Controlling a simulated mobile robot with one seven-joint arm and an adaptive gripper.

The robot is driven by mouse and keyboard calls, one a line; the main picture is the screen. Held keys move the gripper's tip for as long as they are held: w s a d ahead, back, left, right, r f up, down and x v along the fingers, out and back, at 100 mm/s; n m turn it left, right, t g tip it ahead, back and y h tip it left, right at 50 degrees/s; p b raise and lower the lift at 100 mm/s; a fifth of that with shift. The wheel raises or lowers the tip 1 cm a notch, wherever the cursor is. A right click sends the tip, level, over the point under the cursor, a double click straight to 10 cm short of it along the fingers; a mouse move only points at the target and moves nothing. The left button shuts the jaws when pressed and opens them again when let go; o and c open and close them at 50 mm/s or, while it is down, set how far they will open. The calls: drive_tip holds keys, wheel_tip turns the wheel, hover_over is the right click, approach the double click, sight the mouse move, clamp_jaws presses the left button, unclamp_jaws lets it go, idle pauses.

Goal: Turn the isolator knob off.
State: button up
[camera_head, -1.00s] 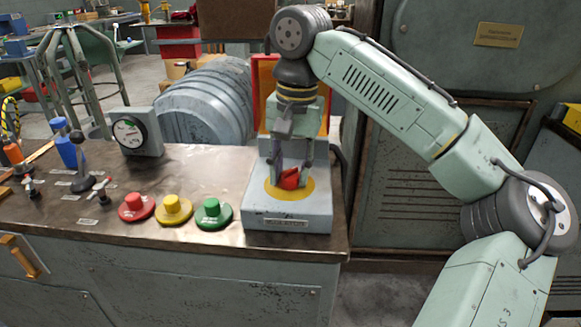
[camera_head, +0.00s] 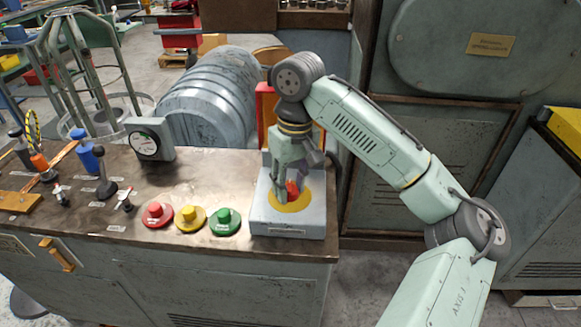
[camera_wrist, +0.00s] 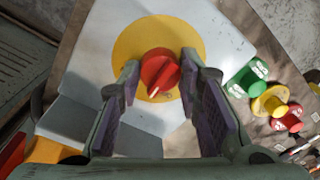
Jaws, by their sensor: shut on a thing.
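The red isolator knob (camera_head: 292,189) sits in the middle of a yellow disc (camera_head: 290,206) on a light grey box at the right end of the bench. In the wrist view the knob (camera_wrist: 159,70) has a white pointer mark aimed toward the picture's bottom, slightly left. My gripper (camera_wrist: 159,70) is over the knob with a finger at each side, shut on it. In the head view my gripper (camera_head: 290,188) comes down from above and partly hides the knob.
Red (camera_head: 157,214), yellow (camera_head: 191,218) and green (camera_head: 225,221) push buttons stand left of the box. Farther left are a gauge (camera_head: 149,141) and small levers (camera_head: 104,180). An orange-red upright panel (camera_head: 266,110) stands right behind the box.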

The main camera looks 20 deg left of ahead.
drive_tip(key=n+p, duration=0.3)
drive_tip(key=n, duration=0.1)
drive_tip(key=shift+r+n+p, duration=0.15)
drive_tip(key=shift+n+p, duration=0.15)
drive_tip(key=shift+a+n, duration=0.1)
drive_tip(key=shift+n, duration=1.8)
drive_tip(key=o, duration=1.1)
drive_tip(key=shift+o, duration=0.2)
